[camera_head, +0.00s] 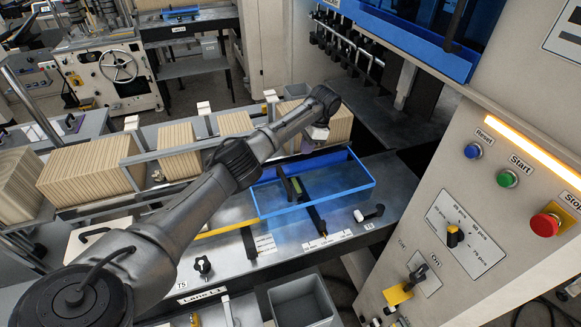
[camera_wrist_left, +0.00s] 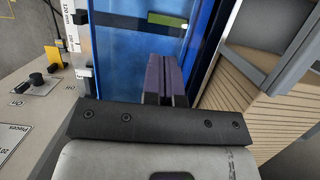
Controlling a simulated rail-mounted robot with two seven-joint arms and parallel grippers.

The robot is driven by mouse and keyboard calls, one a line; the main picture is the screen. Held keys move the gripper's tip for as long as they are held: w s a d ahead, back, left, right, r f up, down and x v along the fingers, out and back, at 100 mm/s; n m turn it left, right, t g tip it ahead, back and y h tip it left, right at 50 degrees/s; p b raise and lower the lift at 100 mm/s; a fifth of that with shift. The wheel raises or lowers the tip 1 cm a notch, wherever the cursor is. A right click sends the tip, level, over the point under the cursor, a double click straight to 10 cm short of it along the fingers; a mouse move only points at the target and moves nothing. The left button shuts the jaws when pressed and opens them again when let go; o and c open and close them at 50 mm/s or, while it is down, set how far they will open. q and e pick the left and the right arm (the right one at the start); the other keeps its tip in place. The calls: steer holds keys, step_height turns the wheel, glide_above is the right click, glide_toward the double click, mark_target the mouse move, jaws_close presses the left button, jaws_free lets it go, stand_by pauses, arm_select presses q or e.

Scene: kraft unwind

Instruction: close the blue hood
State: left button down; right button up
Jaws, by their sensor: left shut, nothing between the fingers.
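The blue hood (camera_head: 318,188) has a blue frame and a clear, bluish panel. In the head view it lies low and nearly flat over the grey lane table; I cannot tell whether it is fully down. In the left wrist view its blue edge and panel (camera_wrist_left: 125,45) fill the upper middle. A dark bar with a green part (camera_head: 296,187) shows within its outline. My left gripper (camera_head: 306,146) is at the hood's far edge, partly hidden by its own wrist. Its purple fingers (camera_wrist_left: 165,78) are together and empty, close to the frame; contact is unclear. My right gripper is out of view.
Stacks of kraft-coloured blocks (camera_head: 90,168) line the rail behind the hood. A control panel (camera_head: 490,220) with buttons and a yellow-based switch stands right. Another blue-framed cover (camera_head: 415,38) is at upper right. A grey bin (camera_head: 303,303) sits in front.

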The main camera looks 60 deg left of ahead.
arm_select(q)
steer(key=p, duration=0.2)
glide_toward(290, 180)
steer(key=shift+w+d+f, duration=0.1)
steer(key=shift+f, duration=0.4)
steer(key=shift+w+d+f, duration=0.1)
steer(key=shift+w+f, duration=0.05)
steer(key=shift+f, duration=0.35)
steer(key=shift+s+a+p, duration=0.25)
steer(key=shift+s+p, duration=0.2)
steer(key=shift+s, duration=0.5)
steer(key=shift+s+a+f+p, duration=0.1)
steer(key=shift+s+f+p, duration=0.25)
steer(key=shift+s, duration=0.55)
